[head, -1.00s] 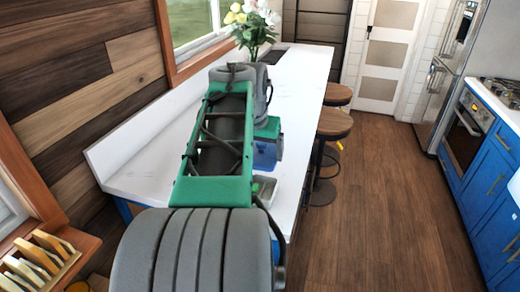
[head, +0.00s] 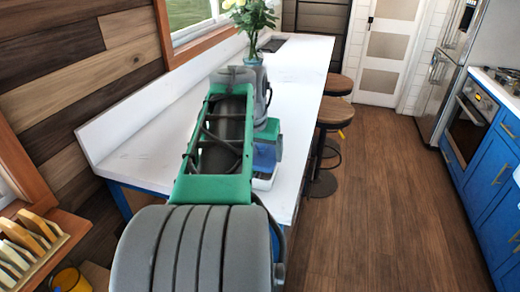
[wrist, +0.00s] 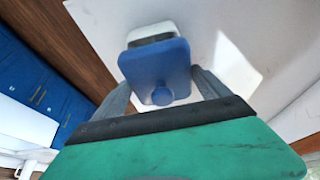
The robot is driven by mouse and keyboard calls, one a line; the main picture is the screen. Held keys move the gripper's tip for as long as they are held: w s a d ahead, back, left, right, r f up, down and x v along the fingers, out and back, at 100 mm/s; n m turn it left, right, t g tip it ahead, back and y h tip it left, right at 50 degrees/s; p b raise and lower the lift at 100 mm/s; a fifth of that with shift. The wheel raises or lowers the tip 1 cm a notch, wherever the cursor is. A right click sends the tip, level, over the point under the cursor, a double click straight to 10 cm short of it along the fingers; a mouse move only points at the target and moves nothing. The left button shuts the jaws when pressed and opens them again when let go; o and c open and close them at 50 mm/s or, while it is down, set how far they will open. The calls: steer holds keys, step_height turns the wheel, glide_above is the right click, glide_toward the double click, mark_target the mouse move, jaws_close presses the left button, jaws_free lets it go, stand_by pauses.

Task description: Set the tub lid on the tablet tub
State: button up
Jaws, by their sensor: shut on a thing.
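The tub lid (wrist: 153,63) is a blue square plate with a round knob, in the wrist view. My gripper (wrist: 161,82) is shut on it, one finger at each side. The tablet tub (wrist: 152,31) is white and shows partly beyond the lid's far edge; the lid hides the rest. In the head view, the blue lid (head: 264,157) hangs below my gripper, beside my green arm. The white tub (head: 263,184) shows just under it on the counter, partly hidden by my arm. I cannot tell whether lid and tub touch.
The white counter (head: 300,95) is mostly clear, with a flower vase (head: 253,73) farther back. Two wooden stools (head: 335,112) stand along its right side. A rack (head: 30,255) of upright slats is at lower left. Open floor lies to the right, before blue cabinets (head: 490,165).

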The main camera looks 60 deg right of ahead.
mark_target(259, 158)
steer(key=shift+f+b, duration=1.55)
steer(key=shift+f, duration=0.55)
steer(key=o, duration=1.2)
